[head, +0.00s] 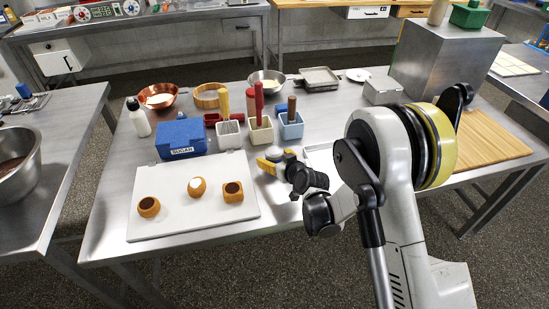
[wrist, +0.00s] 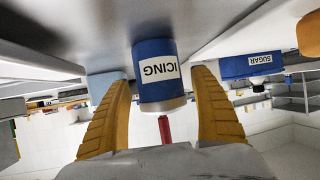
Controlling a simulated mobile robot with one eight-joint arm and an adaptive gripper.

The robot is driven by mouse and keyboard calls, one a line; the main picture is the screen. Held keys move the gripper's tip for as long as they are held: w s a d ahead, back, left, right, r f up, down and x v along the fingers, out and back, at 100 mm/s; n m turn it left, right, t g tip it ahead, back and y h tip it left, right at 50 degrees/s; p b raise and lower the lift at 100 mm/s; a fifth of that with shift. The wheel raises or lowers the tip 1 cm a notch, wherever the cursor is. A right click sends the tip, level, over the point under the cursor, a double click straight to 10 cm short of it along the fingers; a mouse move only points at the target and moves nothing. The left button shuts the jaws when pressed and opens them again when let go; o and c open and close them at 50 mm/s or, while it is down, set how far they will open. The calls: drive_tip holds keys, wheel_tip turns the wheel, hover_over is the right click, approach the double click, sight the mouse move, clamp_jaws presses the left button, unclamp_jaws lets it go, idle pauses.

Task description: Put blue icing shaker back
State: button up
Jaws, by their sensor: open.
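The blue icing shaker (wrist: 154,58) has a white ICING label and a pale end. It stands on the table between the fingers of my gripper (wrist: 160,80) in the wrist view, which is upside down. The yellow fingers are open on either side of it, with a gap showing at each side. In the head view my gripper (head: 277,160) is low over the table, right of the white board. The shaker cannot be made out there, as the fingers and wrist cover that spot.
A white board (head: 245,207) holds three small pastries. Behind it stand a blue SUGAR box (head: 181,137) and white (head: 230,136), cream (head: 261,135) and blue (head: 291,130) containers with handled tools. A pale tray (head: 318,152) lies partly behind my arm. A wooden board (head: 490,140) is at right.

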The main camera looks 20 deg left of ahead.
sight(280, 157)
drive_tip(key=p+v, duration=0.1)
drive_tip(key=v, duration=0.1)
drive_tip(key=p+v, duration=0.1)
drive_tip(key=v, duration=0.1)
drive_tip(key=r+p+v, duration=0.1)
drive_tip(key=v, duration=0.1)
drive_tip(key=shift+w+f, duration=0.1)
drive_tip(key=shift+w, duration=0.25)
drive_tip(key=b+v, duration=0.1)
drive_tip(key=v, duration=0.1)
drive_tip(key=b+v, duration=0.1)
drive_tip(key=shift+s+d+f, duration=0.2)
drive_tip(key=shift+s+d, duration=0.15)
drive_tip(key=shift+s, duration=0.05)
drive_tip(key=shift+s+d+r, duration=0.3)
drive_tip(key=shift+s+r, duration=0.05)
